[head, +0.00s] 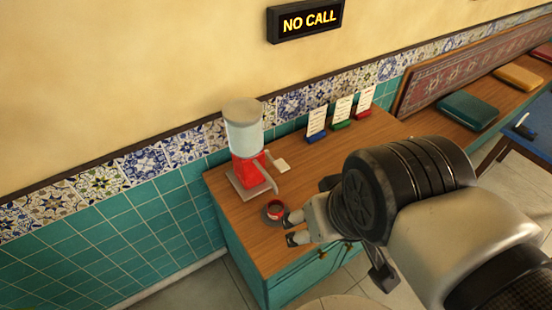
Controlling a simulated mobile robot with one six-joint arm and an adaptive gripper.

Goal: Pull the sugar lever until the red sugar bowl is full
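The sugar dispenser (246,168) stands on the wooden counter, with a clear container on top and a red body. A pale lever paddle (283,165) sticks out at its right, and a grey arm or spout (270,182) points down at the front. I cannot tell whether a finger touches the saucer.
Three cards in blue, green and red holders (341,123) stand at the back of the counter (310,170). The tiled wall (150,210) runs behind. A bench with cushions (468,110) is at the right. The counter between dispenser and cards is clear.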

